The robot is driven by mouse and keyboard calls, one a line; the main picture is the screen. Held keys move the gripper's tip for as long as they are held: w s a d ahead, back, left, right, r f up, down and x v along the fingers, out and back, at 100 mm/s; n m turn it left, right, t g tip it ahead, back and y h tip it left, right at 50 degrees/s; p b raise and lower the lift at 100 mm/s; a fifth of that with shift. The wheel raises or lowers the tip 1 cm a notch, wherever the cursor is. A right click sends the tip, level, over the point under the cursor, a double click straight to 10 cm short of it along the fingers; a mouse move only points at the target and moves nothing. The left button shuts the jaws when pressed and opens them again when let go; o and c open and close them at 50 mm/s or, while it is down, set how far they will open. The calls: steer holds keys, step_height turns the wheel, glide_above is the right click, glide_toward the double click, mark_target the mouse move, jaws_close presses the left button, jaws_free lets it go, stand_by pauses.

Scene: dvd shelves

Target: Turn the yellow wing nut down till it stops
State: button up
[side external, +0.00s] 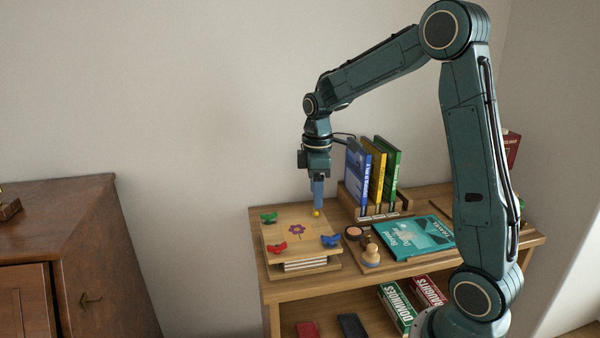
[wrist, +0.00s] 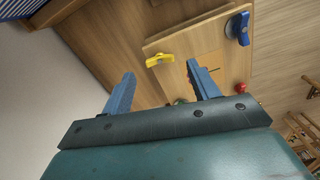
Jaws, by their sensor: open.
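The yellow wing nut (side external: 316,213) sits at the back right corner of a wooden press (side external: 286,248) with a purple flower on its top board. My gripper (side external: 318,206) points down just above the nut and partly hides it. In the wrist view the yellow wing nut (wrist: 160,60) appears ahead of the gap between my open fingers (wrist: 161,74), with nothing held. Whether a finger touches it cannot be told. The green (side external: 268,217), red (side external: 277,247) and blue (side external: 330,240) wing nuts sit at the other corners.
Upright books (side external: 372,172) stand in a rack close right of my gripper. A stamp (side external: 371,255), a round compact (side external: 354,233) and a teal book (side external: 412,238) lie right of the press. Boxed games (side external: 397,305) are on the shelf below.

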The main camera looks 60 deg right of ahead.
steer(key=shift+f, duration=1.7)
steer(key=c, duration=1)
